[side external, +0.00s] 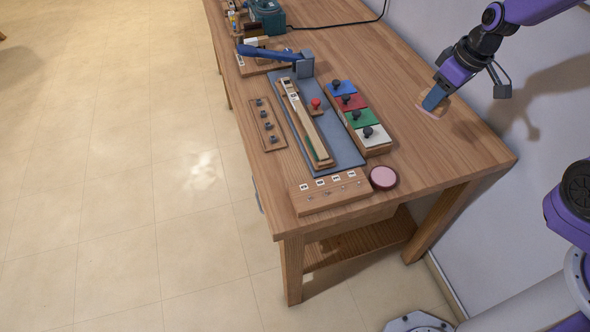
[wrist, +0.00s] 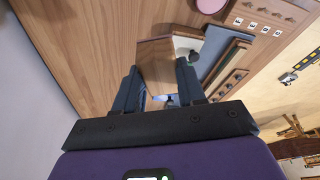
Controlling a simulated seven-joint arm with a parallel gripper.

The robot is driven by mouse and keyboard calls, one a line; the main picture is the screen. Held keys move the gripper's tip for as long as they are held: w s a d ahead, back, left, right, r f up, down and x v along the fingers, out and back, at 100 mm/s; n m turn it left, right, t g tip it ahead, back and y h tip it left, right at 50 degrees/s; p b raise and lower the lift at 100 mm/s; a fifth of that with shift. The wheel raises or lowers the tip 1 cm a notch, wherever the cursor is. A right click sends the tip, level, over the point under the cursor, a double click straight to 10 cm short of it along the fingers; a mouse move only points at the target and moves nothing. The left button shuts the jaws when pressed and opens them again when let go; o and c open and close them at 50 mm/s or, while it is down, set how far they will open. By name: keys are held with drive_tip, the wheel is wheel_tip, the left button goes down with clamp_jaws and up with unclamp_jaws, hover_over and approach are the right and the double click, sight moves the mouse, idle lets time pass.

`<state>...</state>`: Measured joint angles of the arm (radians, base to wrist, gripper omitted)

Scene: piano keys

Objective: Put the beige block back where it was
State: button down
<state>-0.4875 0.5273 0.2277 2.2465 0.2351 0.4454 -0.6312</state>
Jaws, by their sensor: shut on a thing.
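My gripper (side external: 436,98) is shut on the beige block (side external: 441,109), over the right part of the table near the wall. In the wrist view the block (wrist: 155,60) shows as a wood-coloured piece between the two dark fingers of my gripper (wrist: 160,85). The fingers hide part of the block in the side view. I cannot tell whether the block touches the table or hangs just above it.
Left of my gripper is a row of blue, red, green and white blocks with black knobs (side external: 358,118). Beyond it lies a blue-grey board (side external: 335,145) with long wooden strips. Bare table (side external: 440,155) surrounds my gripper.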

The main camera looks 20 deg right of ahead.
drive_tip(key=s+a+f+n+g+y, duration=0.1)
drive_tip(key=s+a+f+n, duration=0.1)
drive_tip(key=a+n, duration=0.75)
drive_tip(key=s+a+f+n+g+y, duration=0.15)
drive_tip(key=a+n, duration=0.25)
drive_tip(key=a, duration=1)
drive_tip(key=w+a+f, duration=0.2)
drive_tip(key=w+f, duration=0.1)
drive_tip(key=w+a+f, duration=0.3)
drive_tip(key=w, duration=0.1)
drive_tip(key=w+a+f, duration=0.3)
drive_tip(key=shift+w+f, duration=0.15)
drive_tip(key=shift+w, duration=0.1)
drive_tip(key=shift+w+a+f, duration=0.1)
drive_tip(key=shift+f, duration=1.65)
drive_tip(key=c, duration=0.7)
unclamp_jaws()
drive_tip(key=shift+f, duration=0.15)
drive_tip(key=shift+o, duration=0.2)
